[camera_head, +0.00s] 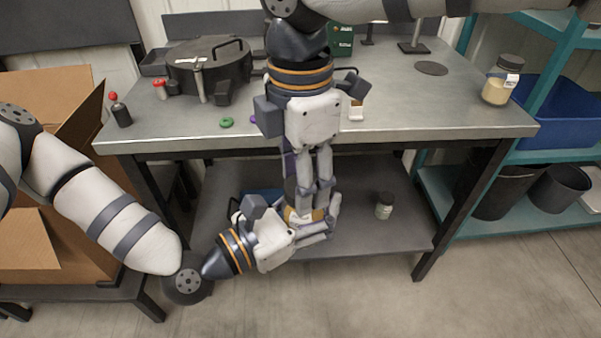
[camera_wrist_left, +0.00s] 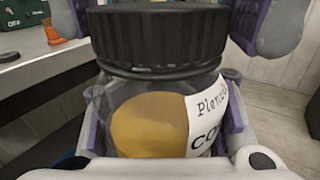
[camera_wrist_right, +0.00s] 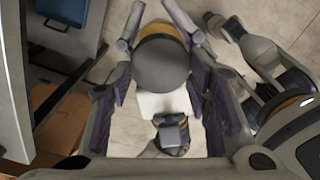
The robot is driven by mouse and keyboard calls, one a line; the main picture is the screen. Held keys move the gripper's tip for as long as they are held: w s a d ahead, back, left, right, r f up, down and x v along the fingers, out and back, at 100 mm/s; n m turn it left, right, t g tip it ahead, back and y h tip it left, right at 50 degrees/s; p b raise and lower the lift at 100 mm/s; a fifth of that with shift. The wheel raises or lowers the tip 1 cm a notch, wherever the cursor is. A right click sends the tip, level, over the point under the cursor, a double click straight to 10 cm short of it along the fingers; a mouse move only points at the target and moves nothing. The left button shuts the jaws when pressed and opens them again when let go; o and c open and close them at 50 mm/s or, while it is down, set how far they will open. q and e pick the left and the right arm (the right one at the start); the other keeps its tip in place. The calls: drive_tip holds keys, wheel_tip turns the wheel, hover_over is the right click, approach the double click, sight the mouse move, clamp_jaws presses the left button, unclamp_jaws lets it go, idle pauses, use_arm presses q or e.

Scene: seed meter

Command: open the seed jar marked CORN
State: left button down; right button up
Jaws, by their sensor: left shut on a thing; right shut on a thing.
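The jar (camera_wrist_left: 148,122) is clear, with yellow contents and a white label whose visible part reads "CO" under "Plen". Its black ribbed lid (camera_wrist_left: 158,35) sits on top, and the jar looks upright. My left gripper (camera_head: 308,228) is shut around the jar body in front of the table, below the tabletop. My right gripper (camera_head: 318,188) reaches down from above and is shut on the lid, with its fingers on either side. The lid's round grey top (camera_wrist_right: 162,64) shows in the right wrist view. The fingers hide much of the jar in the head view.
Another jar with pale yellow contents (camera_head: 497,88) stands at the tabletop's right. A small dark-lidded jar (camera_head: 384,206) stands on the lower shelf. A black round device (camera_head: 208,66) is at the table's back left. A cardboard box (camera_head: 62,140) stands left and a teal rack (camera_head: 455,195) right.

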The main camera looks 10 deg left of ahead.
drive_tip(key=n, duration=0.4)
drive_tip(key=shift+a, duration=0.1)
drive_tip(key=n, duration=0.7)
drive_tip(key=shift+r+n, duration=0.1)
drive_tip(key=shift+n, duration=0.3)
drive_tip(key=n, duration=0.3)
drive_tip(key=shift+d, duration=0.25)
drive_tip(key=n, duration=0.8)
drive_tip(key=shift+d, duration=0.1)
drive_tip(key=n, duration=0.7)
drive_tip(key=shift+w+d, duration=0.1)
drive_tip(key=n, duration=0.3)
drive_tip(key=shift+w+n, duration=0.1)
drive_tip(key=shift+n, duration=0.2)
drive_tip(key=n, duration=0.3)
drive_tip(key=shift+w, duration=0.1)
drive_tip(key=n, duration=0.5)
drive_tip(key=shift+w, duration=0.1)
use_arm(q)
drive_tip(key=shift+s+d+r, duration=0.2)
drive_tip(key=shift+d, duration=0.1)
